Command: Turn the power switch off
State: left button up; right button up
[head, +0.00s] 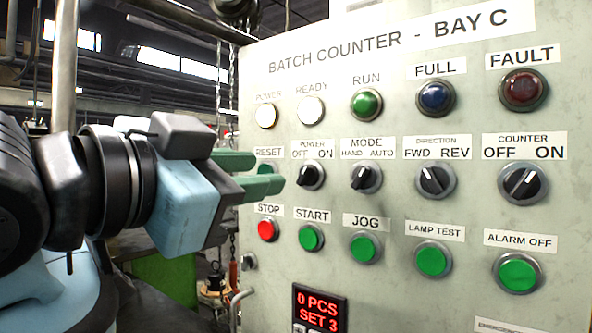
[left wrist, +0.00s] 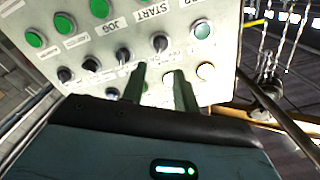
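The power switch (head: 311,176) is a black rotary knob under a "POWER OFF ON" label on the grey control panel (head: 400,205). Its pointer seems turned toward ON, but the mark is small. My left gripper (head: 268,172) comes in from the left with its two green fingers apart and nothing between them. In the head view its fingertips are just left of the knob and partly cover the reset button. In the left wrist view the power switch (left wrist: 159,42) shows beyond the fingertips (left wrist: 161,70). I see no contact. My right gripper is not in view.
The mode switch (head: 366,177) is right of the power switch. The start button (head: 311,237) and red stop button (head: 267,229) sit below. The power lamp (head: 266,115) and ready lamp (head: 311,110) above look lit. A display (head: 319,308) reads "0 PCS SET 3".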

aim_at(304, 170)
pick_arm(q)
jog(key=x, duration=0.7)
jog(key=shift+w+d, duration=0.15)
jog(key=shift+c, duration=0.3)
grip_shut()
